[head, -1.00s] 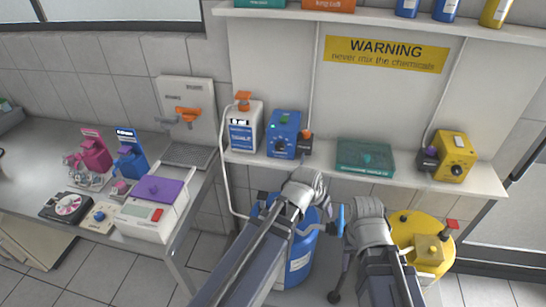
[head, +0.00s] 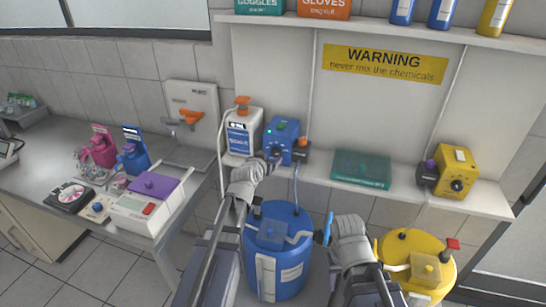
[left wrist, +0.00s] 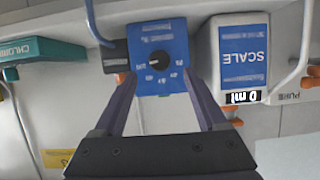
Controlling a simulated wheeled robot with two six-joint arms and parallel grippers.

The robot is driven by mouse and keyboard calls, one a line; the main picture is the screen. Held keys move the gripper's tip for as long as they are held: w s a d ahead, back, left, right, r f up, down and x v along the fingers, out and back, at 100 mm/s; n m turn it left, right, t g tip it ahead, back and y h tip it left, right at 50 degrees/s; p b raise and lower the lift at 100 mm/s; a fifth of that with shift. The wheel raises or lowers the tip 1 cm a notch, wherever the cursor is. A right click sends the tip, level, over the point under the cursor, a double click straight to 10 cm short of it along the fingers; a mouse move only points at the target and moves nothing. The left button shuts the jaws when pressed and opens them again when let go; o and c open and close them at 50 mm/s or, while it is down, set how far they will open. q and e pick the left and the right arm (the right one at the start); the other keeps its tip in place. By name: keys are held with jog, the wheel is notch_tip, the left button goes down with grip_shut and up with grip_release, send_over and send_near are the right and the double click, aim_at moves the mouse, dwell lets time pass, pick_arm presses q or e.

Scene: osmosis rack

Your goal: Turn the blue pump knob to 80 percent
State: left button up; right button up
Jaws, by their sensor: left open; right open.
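The blue pump (head: 283,133) stands on the shelf, with a green light on top and a dark knob on its front. In the left wrist view, upside down, the knob (left wrist: 161,60) shows a white mark on its left side. The dial numbers are too small to read. My left gripper (head: 272,164) is in front of the pump's lower front. In the left wrist view its open fingers (left wrist: 160,80) point at the pump, one on each side of the knob. Any contact is unclear. My right gripper (head: 348,228) hangs below the shelf; its fingertips are not clearly visible.
A white SCALE bottle (head: 240,138) stands close left of the pump. A teal box (head: 362,168) and a yellow pump (head: 455,172) are to the right on the shelf (head: 405,197). A blue barrel (head: 280,275) and a yellow barrel (head: 425,245) stand below.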

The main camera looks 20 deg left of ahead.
aim_at(275, 153)
pick_arm(q)
jog(key=b+x, duration=0.2)
jog(key=x, duration=0.4)
jog(key=shift+d+f, duration=0.1)
grip_shut()
dwell(0.4)
